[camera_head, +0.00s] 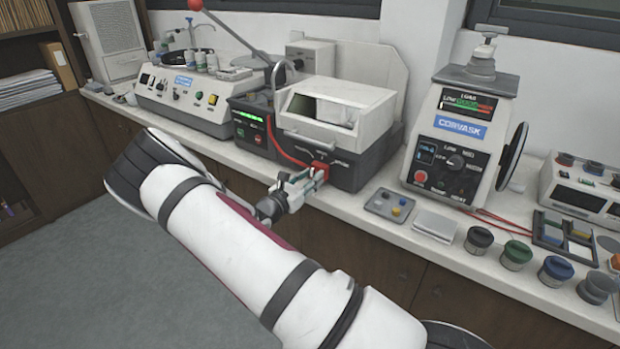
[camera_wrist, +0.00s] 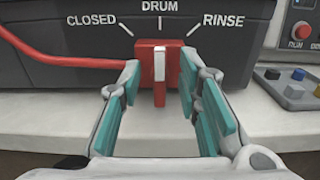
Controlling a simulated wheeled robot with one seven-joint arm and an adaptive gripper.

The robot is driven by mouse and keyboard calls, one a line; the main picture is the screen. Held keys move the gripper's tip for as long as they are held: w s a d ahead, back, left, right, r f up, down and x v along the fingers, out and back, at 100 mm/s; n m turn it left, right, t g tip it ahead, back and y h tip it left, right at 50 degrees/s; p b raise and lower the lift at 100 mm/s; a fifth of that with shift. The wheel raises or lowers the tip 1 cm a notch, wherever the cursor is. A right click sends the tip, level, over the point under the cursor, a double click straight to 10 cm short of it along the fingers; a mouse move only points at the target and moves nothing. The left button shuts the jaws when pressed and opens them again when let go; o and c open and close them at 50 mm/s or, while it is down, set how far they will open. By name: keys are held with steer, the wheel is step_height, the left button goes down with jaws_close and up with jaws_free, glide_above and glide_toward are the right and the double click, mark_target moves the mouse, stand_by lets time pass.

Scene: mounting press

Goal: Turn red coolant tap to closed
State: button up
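The red coolant tap (camera_wrist: 173,62) is on the front of a dark machine base in the wrist view, below the labels CLOSED, DRUM and RINSE. Its white pointer stripe (camera_wrist: 159,65) stands upright, in line with DRUM. The tap also shows small in the head view (camera_head: 319,169). My gripper (camera_wrist: 158,100) has its two teal-padded fingers apart, one on each side of the tap. The gap between the fingers is empty apart from the tap seen beyond and between the tips. I cannot tell whether either finger touches it. In the head view my gripper (camera_head: 302,184) is at the machine's front.
A red hose (camera_wrist: 60,62) runs to the tap from the left. The machine's clear-fronted hood (camera_head: 330,108) is above. The press labelled CORVASK (camera_head: 460,135) stands farther right.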

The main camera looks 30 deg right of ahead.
jaws_close()
steer(key=n, duration=0.4)
steer(key=shift+w, duration=0.1)
steer(key=shift+w+a+n, duration=0.1)
steer(key=shift+n, duration=2.3)
jaws_free()
